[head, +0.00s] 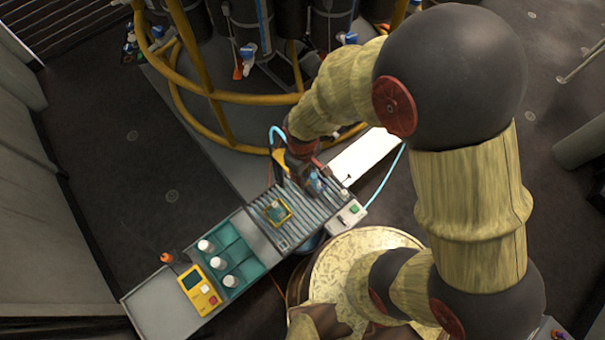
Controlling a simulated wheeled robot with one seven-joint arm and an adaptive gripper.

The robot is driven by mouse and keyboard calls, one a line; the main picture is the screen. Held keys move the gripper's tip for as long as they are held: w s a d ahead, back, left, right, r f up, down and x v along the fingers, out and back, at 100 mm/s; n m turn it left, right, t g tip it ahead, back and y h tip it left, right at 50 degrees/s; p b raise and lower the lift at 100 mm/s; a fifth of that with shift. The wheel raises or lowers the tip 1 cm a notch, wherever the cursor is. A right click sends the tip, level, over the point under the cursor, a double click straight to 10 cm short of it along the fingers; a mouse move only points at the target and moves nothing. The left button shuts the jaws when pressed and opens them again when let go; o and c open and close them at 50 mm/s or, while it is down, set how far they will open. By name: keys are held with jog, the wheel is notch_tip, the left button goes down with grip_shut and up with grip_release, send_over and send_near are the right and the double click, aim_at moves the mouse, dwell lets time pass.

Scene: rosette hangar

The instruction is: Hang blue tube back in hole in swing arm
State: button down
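A light blue tube (386,178) runs in a curve from beside the small white box at the right end of the bench up towards my arm, which hides part of its course. A short blue loop (275,131) shows left of my wrist; I cannot tell if it is the same tube. My gripper (306,178) is low over the ribbed part of the bench, pointing down. A small bluish object (317,185) is at its tip; I cannot tell whether it is held. The fingers are too small and dark to read. I cannot make out the swing arm's hole.
The bench has a ribbed deck (262,228) with a yellow frame (278,213), a teal tray (234,249) with white-capped bottles, and a yellow device (200,290). A white panel (358,160) lies behind. Yellow rails (215,95) and dark cylinders stand at the back. Floor is clear at left.

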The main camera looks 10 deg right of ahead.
jog(key=shift+f, duration=0.15)
jog(key=c, duration=1.6)
grip_release()
jog(key=shift+o, duration=0.2)
jog(key=o, duration=0.5)
jog(key=shift+o, duration=0.2)
jog(key=shift+r+p, duration=2.3)
jog(key=shift+r, duration=0.75)
